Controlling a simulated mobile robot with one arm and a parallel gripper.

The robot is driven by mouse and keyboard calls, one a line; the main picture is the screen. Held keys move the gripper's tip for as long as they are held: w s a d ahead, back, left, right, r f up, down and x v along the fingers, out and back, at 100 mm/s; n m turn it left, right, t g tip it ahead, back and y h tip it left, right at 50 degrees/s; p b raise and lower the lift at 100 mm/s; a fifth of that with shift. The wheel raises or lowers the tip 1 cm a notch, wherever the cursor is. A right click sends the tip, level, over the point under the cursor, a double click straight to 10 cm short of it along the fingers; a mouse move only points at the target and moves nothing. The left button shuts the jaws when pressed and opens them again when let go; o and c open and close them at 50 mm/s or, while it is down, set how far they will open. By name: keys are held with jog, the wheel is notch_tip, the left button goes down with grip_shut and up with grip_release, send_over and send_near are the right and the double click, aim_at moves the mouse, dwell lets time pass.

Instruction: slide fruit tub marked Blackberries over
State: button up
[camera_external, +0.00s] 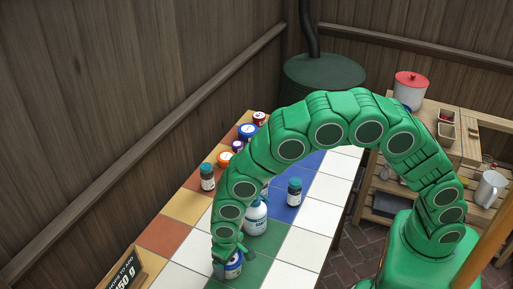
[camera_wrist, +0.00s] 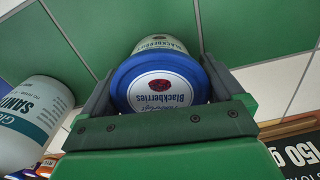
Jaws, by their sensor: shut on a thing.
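The Blackberries tub is white with a blue lid; its label reads upside down in the wrist view (camera_wrist: 160,88). In the external view the tub (camera_external: 235,268) shows low at the near end of the tiled table, partly hidden by my gripper (camera_external: 229,259). In the wrist view my gripper (camera_wrist: 157,72) is shut on the tub, with one finger on each side. Green and white tiles lie around it. Whether its base touches the tiles is hidden.
A white sanitiser bottle (camera_external: 256,217) stands close behind the tub; it also shows in the wrist view (camera_wrist: 24,118). A black hops sign (camera_external: 123,273) stands at front left. Dark bottles (camera_external: 207,178) (camera_external: 294,192) and several tubs (camera_external: 248,131) stand farther back. White tiles (camera_external: 297,241) at right are clear.

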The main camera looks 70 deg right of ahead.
jog(key=shift+d, duration=1.85)
jog(key=o, duration=0.8)
jog(key=shift+o, duration=0.3)
notch_tip(320, 180, up, 8)
jog(key=shift+f, duration=0.15)
